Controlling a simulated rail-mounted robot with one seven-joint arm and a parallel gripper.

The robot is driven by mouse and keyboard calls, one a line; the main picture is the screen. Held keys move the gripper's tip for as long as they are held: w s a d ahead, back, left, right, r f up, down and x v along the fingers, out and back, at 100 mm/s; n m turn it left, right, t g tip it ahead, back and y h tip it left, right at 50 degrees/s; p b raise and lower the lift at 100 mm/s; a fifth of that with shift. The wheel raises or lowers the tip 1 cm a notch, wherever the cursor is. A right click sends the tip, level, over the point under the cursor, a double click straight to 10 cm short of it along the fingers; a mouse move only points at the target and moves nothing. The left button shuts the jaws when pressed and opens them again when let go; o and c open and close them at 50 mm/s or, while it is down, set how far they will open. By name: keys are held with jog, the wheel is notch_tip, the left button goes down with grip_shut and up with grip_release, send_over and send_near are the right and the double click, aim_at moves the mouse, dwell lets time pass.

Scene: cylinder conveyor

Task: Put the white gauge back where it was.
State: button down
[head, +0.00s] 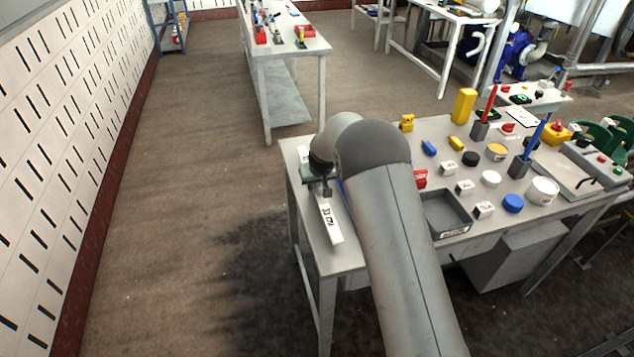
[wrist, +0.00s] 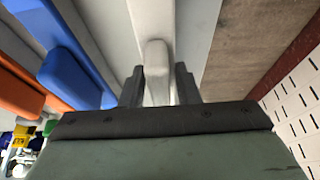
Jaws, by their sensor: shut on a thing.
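The white gauge (wrist: 153,50) is a long white bar between the two fingers of my gripper (wrist: 158,85) in the wrist view. My gripper is shut on it. In the head view my gripper (head: 320,190) is over the left end of the near table, and the white gauge (head: 331,228) with a black-marked label points toward the table's front left edge. I cannot tell whether the gauge touches the surface. A blue bar (wrist: 70,75) and an orange bar (wrist: 45,97) lie to its left in the wrist view. My arm hides most of them in the head view.
The near table (head: 300,210) holds a grey tray (head: 447,212), a yellow block (head: 463,105), blue and red pens in holders, and several small cups and labelled boxes, right of my arm. Open floor and a slotted white wall (head: 70,140) lie to the left.

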jog(key=shift+f, duration=0.1)
jog(key=c, duration=1.1)
grip_release()
